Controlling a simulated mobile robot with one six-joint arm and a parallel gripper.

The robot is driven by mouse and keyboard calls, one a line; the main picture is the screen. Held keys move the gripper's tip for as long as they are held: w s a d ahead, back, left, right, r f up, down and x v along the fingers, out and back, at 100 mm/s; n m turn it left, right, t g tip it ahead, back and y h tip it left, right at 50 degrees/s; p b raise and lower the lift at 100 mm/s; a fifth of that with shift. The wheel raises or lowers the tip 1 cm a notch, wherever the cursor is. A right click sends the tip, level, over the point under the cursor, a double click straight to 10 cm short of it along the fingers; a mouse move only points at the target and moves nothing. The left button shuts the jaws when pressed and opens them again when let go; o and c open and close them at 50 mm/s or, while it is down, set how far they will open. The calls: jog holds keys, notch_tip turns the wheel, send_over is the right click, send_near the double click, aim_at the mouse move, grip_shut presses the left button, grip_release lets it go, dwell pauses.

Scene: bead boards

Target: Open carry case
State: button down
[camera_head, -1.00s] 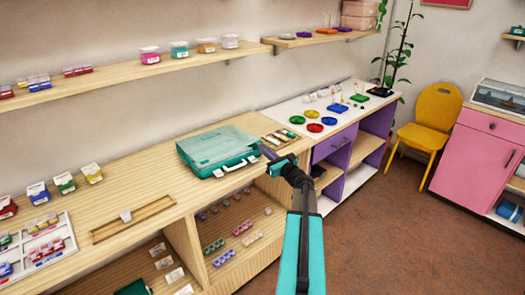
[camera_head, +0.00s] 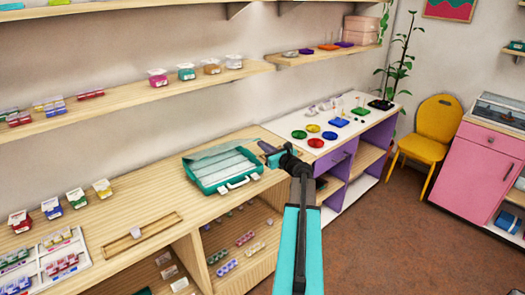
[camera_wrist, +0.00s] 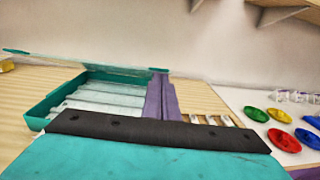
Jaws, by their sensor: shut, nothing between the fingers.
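The teal carry case (camera_head: 213,188) lies on the wooden counter, its handle toward the front edge. Its translucent lid (camera_head: 208,150) is raised off the base along the back side, and pale long compartments show inside. In the wrist view the case (camera_wrist: 42,108) is open at the left, with the lid (camera_wrist: 85,61) seen nearly edge-on above it. My gripper (camera_head: 264,147) is beyond the case's right end, above the counter. Its purple fingers (camera_wrist: 160,97) are shut and empty. They overlap the lid's right end in the wrist view; I cannot tell whether they touch it.
A wooden tray (camera_head: 137,236) and small bead boxes (camera_head: 78,198) stand left of the case. A shelf (camera_head: 130,99) runs above the counter. Colored dishes (camera_head: 316,142) sit on the white counter to the right. Counter between tray and case is clear.

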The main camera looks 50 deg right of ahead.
jog(key=w+d+r+p, duration=0.2)
jog(key=w+r+p, duration=0.3)
jog(key=w+r, duration=0.55)
jog(key=w+d+r+p, duration=0.1)
jog(key=w+d+r, duration=0.1)
jog(key=w+r, duration=0.2)
jog(key=w+d+r, duration=0.1)
jog(key=w+r, duration=0.4)
jog(key=w, duration=0.4)
jog(key=shift+w+d+p, duration=0.2)
jog(key=shift+d+p, duration=0.15)
dwell(0.5)
jog(key=shift+s, duration=0.1)
jog(key=b+v, duration=0.5)
jog(key=v, duration=0.8)
jog(key=shift+s, duration=0.35)
jog(key=shift+f, duration=0.1)
